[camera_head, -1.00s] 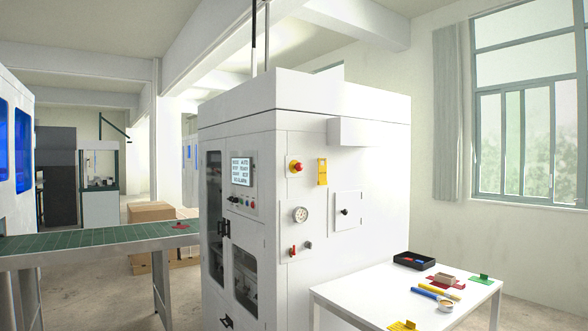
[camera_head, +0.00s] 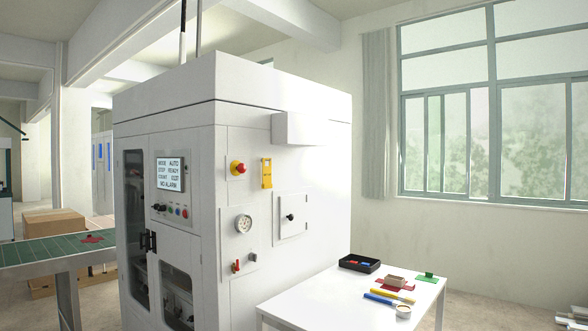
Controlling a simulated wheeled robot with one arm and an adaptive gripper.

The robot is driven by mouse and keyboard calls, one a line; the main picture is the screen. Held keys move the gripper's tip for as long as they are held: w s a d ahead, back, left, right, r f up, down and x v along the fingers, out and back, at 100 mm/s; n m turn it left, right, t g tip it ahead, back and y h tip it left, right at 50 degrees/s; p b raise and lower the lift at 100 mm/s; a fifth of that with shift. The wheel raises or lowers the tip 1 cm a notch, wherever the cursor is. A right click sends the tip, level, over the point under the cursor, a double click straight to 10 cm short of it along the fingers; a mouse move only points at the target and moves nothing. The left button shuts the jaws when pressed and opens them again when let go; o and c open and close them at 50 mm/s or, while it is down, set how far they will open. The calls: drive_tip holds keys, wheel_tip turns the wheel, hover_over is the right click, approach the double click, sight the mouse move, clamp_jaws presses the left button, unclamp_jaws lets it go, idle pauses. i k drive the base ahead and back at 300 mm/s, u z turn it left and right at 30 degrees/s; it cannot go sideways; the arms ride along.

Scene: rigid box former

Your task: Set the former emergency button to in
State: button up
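The box former (camera_head: 180,110) is a tall white cabinet in the middle of the head view. I cannot tell from here whether the button is pressed in or out. A lit screen (camera_head: 170,173) on the front face reads MODE AUTO, STOP READY and NO ALARM. My gripper is not in view.
A white table (camera_head: 300,300) stands against the former's right side, with a black tray (camera_head: 359,264) and small tools on it. A green conveyor (camera_head: 50,250) runs in from the left. A gauge (camera_head: 243,223) and a small hatch (camera_head: 291,217) sit below the button.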

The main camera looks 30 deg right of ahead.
sight(241, 167)
drive_tip(key=z, duration=0.35)
drive_tip(key=i, duration=0.7)
drive_tip(key=u, duration=0.5)
drive_tip(key=i, duration=0.75)
drive_tip(key=u, duration=0.7)
